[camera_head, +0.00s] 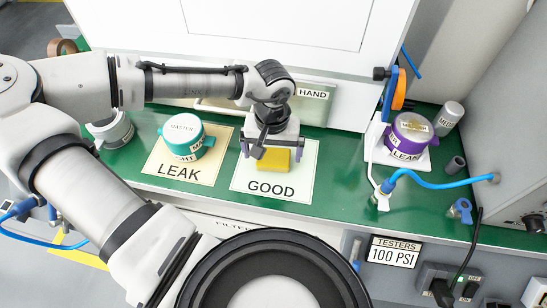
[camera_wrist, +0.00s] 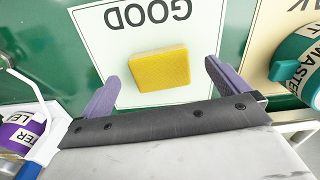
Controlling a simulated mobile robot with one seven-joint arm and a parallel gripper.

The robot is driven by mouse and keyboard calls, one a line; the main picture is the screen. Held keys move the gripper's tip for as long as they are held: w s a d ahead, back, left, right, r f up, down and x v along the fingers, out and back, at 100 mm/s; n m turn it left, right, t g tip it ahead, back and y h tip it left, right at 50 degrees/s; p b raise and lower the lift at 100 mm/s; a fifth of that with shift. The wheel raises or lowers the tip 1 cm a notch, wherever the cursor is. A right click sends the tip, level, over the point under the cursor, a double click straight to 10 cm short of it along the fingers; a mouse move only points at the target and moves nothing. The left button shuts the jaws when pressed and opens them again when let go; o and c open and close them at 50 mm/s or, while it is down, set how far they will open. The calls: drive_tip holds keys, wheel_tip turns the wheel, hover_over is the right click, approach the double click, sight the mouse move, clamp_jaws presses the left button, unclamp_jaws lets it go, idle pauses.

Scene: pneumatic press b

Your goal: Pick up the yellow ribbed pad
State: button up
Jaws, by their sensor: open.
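The yellow pad (camera_head: 273,160) lies on the white sheet marked GOOD (camera_head: 304,185), on the green bench top. In the wrist view the yellow pad (camera_wrist: 160,68) shows as a flat block with rounded edges; its ribs are hard to make out. My gripper (camera_head: 272,150) is over the pad from above, pointing down. In the wrist view my gripper (camera_wrist: 160,84) is open and empty, with one purple finger to each side of the pad and clear gaps between. I cannot tell how high the fingertips are above the sheet.
A teal-lidded canister (camera_head: 185,138) sits on the LEAK sheet (camera_head: 155,166) at left. A purple-lidded canister (camera_head: 410,132) stands at right, beside a white bracket (camera_head: 374,150) and a blue hose (camera_head: 450,185). A white cabinet wall (camera_head: 225,50) rises behind. Bare green bench lies right of the GOOD sheet.

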sight(273, 161)
wheel_tip(273, 161, down, 4)
drive_tip(key=shift+s+d+r, duration=0.1)
drive_tip(key=shift+r, duration=0.1)
drive_tip(key=c, duration=1)
drive_tip(key=shift+r, duration=0.15)
wheel_tip(273, 161, up, 20)
drive_tip(key=shift+f+p, duration=0.1)
drive_tip(key=shift+p, duration=0.55)
drive_tip(key=o, duration=0.3)
drive_tip(key=c, duration=0.5)
